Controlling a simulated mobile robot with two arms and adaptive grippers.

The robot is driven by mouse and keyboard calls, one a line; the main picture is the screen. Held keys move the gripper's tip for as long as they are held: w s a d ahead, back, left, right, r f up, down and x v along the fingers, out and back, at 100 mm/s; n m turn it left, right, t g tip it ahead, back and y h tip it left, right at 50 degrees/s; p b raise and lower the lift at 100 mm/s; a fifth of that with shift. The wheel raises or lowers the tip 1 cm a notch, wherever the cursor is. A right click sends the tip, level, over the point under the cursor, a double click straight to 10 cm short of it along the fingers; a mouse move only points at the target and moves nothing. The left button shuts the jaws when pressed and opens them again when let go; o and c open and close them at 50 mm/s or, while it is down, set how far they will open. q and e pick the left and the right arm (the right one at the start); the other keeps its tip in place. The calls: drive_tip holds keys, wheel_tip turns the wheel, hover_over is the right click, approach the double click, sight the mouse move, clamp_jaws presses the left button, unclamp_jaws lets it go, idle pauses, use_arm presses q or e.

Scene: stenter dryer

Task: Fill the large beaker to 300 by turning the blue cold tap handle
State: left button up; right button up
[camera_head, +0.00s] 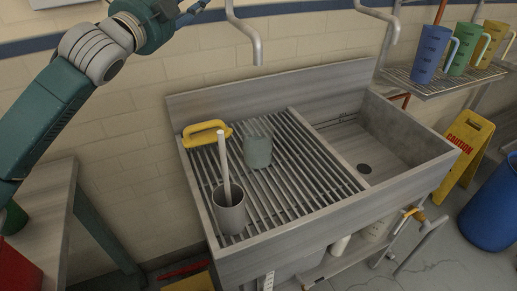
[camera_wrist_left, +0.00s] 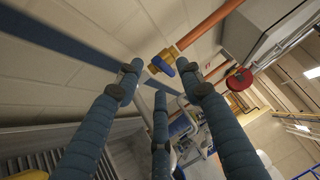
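A translucent grey-green beaker (camera_head: 257,148) stands upright on the slatted drainboard, below a metal spout (camera_head: 256,50). Its markings and any water in it are too small to tell. My left arm rises from the left edge to the top of the head view, where its fingers are mostly cut off. In the left wrist view my left gripper (camera_wrist_left: 158,75) has its blue fingers spread, with nothing between them. A brass valve with a blue tap handle (camera_wrist_left: 184,65) on a copper pipe shows just beyond the fingertips; contact cannot be told. My right gripper is in neither view.
A grey cup (camera_head: 229,212) holding a pale stick and a yellow-handled item (camera_head: 206,133) are on the drainboard. The sink basin (camera_head: 385,150) is empty. Blue, green and yellow jugs stand on a shelf (camera_head: 440,82) at right. A red round handle (camera_wrist_left: 239,79) is farther off.

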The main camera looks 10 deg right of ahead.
use_arm(q)
drive_tip(key=v, duration=1.4)
drive_tip(key=shift+a, duration=0.3)
